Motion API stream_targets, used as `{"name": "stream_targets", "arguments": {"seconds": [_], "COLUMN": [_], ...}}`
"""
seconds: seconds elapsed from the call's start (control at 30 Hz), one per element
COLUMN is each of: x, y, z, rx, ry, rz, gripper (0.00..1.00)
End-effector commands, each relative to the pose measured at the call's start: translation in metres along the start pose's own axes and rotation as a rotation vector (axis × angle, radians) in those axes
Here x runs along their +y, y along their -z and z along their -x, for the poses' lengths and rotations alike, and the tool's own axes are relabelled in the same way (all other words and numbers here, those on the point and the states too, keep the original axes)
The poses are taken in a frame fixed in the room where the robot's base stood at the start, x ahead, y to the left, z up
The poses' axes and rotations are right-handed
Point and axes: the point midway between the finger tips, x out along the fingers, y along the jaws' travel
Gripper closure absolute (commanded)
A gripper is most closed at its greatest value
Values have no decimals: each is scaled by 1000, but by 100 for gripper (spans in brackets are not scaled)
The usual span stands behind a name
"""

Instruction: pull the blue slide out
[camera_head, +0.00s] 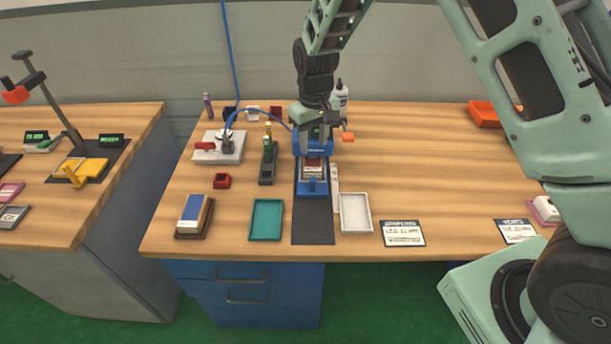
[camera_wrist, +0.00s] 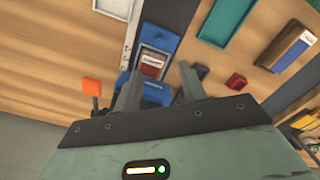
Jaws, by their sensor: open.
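The blue slide (camera_head: 314,191) lies on a dark strip at the middle of the table and sticks out toward the near edge from a blue fixture (camera_head: 326,150). My gripper (camera_head: 318,148) is open and empty, pointing down over the fixture, behind the slide's knob. In the wrist view my fingers (camera_wrist: 158,82) are spread near the fixture, which they partly hide.
A teal tray (camera_head: 266,220) and a white tray (camera_head: 356,213) flank the dark strip (camera_head: 313,230). A blue and white block (camera_head: 194,213), a small red box (camera_head: 222,181) and a dark stand (camera_head: 268,165) are to the left. Printed cards (camera_head: 403,233) lie right; the table's right middle is clear.

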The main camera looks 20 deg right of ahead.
Motion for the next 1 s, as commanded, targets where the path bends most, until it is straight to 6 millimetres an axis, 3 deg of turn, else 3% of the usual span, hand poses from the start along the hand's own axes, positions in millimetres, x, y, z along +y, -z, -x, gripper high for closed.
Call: {"name": "stream_targets", "arguments": {"seconds": [0.6, 0.8, 1.0], "x": [-1, -1, -1], "y": [-1, -1, 0], "z": [-121, -140, -144], "rx": [-4, -1, 0], "ry": [2, 2, 2], "rz": [-1, 0, 0], "gripper": [59, 59, 59]}}
